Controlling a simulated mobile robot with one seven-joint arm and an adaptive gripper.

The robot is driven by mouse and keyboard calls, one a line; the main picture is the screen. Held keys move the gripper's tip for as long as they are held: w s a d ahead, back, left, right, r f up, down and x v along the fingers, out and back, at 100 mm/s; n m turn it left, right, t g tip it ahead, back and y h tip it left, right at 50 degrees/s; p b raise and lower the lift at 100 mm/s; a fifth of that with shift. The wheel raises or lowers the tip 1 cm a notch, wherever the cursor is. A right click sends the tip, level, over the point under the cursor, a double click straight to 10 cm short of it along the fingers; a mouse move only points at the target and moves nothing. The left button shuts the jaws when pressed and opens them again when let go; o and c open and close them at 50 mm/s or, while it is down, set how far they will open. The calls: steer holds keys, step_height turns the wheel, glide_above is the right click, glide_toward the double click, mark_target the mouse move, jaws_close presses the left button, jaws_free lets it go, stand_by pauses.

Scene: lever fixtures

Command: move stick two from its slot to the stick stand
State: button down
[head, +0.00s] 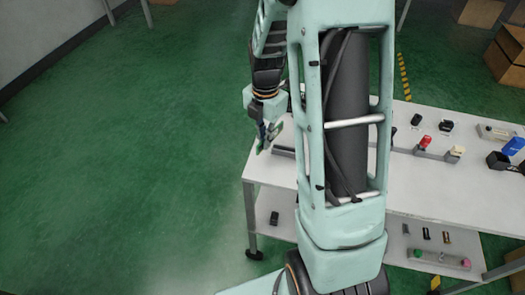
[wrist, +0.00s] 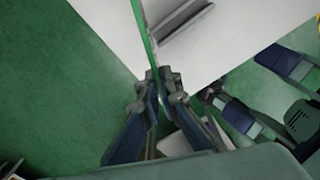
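My gripper (head: 266,132) is raised near the left end of the white table. In the wrist view its two fingers (wrist: 160,80) are closed together on a thin green stick (wrist: 147,35). The stick runs up from the fingertips in the picture, and a little green shows below them. No number shows on it, so I cannot tell if it is stick two. A grey slotted block (wrist: 183,27) lies on the table beside the stick in the wrist view. In the head view my arm hides much of the table, and I cannot make out the stick stand for sure.
The white table (head: 425,190) carries a red-knobbed fixture (head: 425,142), a blue box (head: 513,146) and small dark parts to the right. A lower shelf holds a board with coloured ends (head: 438,259). The green floor (head: 120,170) on the left is clear.

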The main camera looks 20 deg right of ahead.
mark_target(263, 156)
steer(key=shift+w+f, duration=0.35)
steer(key=shift+f, duration=0.15)
steer(key=f+b, duration=0.2)
steer(key=f, duration=0.1)
steer(key=shift+w+a, duration=0.1)
steer(key=shift+w, duration=0.25)
steer(key=shift+f+b, duration=0.3)
steer(key=shift+f, duration=0.05)
steer(key=shift+f, duration=0.1)
steer(key=shift+f+b, duration=0.3)
steer(key=shift+b, duration=0.05)
steer(key=c, duration=2.2)
jaws_free()
steer(key=shift+o, duration=0.2)
steer(key=shift+r, duration=0.15)
